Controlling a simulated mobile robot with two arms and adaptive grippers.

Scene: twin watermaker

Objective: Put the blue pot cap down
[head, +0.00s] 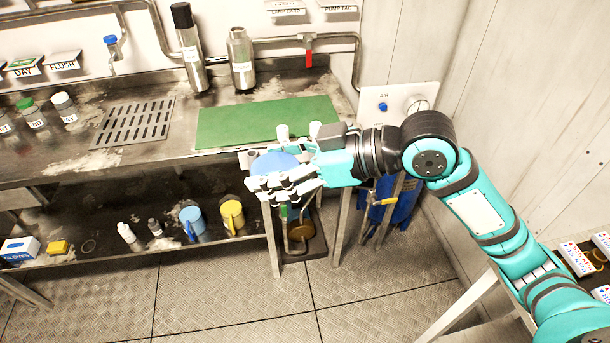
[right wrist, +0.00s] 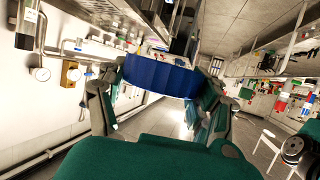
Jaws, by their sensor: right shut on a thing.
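My right gripper (head: 280,165) reaches in from the right, in front of the bench edge. It is shut on the blue pot cap (head: 272,161), a round blue disc partly hidden by the fingers. In the right wrist view the cap (right wrist: 160,77) shows edge-on as a thick blue band between the fingers. The cap is held clear of the bench top, near the green mat (head: 245,124). My left gripper is not in view.
The steel bench holds a drain grate (head: 134,122), two metal bottles (head: 242,62) and small capped jars (head: 33,115). The green mat is bare. Blue and yellow mugs (head: 232,215) stand on the lower shelf. A wall (head: 510,110) stands at the right.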

